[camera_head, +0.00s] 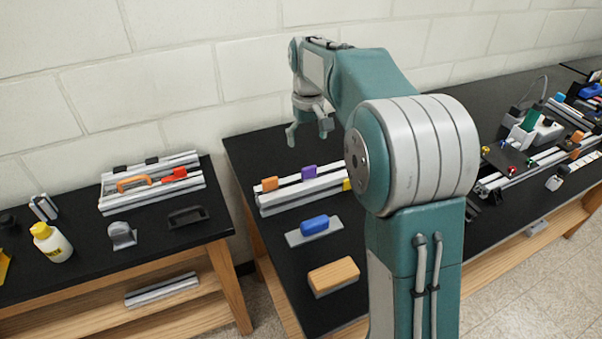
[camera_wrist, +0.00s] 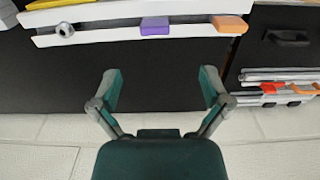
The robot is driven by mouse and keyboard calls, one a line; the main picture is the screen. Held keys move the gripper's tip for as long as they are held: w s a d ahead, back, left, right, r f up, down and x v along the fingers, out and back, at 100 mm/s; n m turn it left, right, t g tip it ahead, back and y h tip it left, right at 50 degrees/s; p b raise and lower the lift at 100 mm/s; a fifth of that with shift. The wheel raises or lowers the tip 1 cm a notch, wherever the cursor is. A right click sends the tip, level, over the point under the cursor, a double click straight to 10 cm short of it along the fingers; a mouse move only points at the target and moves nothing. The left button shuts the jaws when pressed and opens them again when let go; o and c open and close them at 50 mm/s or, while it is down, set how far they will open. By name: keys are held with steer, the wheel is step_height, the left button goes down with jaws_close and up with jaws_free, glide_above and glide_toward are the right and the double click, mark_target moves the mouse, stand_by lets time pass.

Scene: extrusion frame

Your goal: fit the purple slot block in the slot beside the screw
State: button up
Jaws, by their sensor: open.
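The purple slot block (camera_head: 309,173) stands on the pale aluminium extrusion frame (camera_head: 290,203) on the middle black table. In the wrist view the purple block (camera_wrist: 155,26) is at the frame's wall-side edge; I cannot tell how deep it sits in a slot. A round metal screw head (camera_wrist: 65,30) shows on the frame to its left in the wrist view. My gripper (camera_head: 308,133) hangs above and behind the frame, near the wall. Its fingers (camera_wrist: 160,75) are wide apart and empty, clear of the purple block. My arm hides the frame's right end in the head view.
An orange block (camera_head: 270,184) stands beside the purple one. A yellow block (camera_head: 347,184) is partly hidden by my arm. The left table (camera_head: 75,290) holds another frame and a bottle.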

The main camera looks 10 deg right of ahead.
mark_target(308, 167)
steer(key=f, duration=0.1)
steer(key=d+f, duration=0.1)
steer(key=f, duration=0.2)
steer(key=shift+d+f, duration=0.35)
steer(key=f, duration=0.2)
steer(key=a+f, duration=0.1)
steer(key=f, duration=0.2)
steer(key=shift+w+a+f, duration=0.15)
steer(key=shift+a+f, duration=0.15)
steer(key=shift+f, duration=0.1)
steer(key=shift+d+f, duration=0.2)
steer(key=shift+d, duration=0.3)
steer(key=shift+a, duration=0.15)
steer(key=c, duration=1.2)
steer(key=shift+a, duration=0.2)
steer(key=shift+c, duration=0.2)
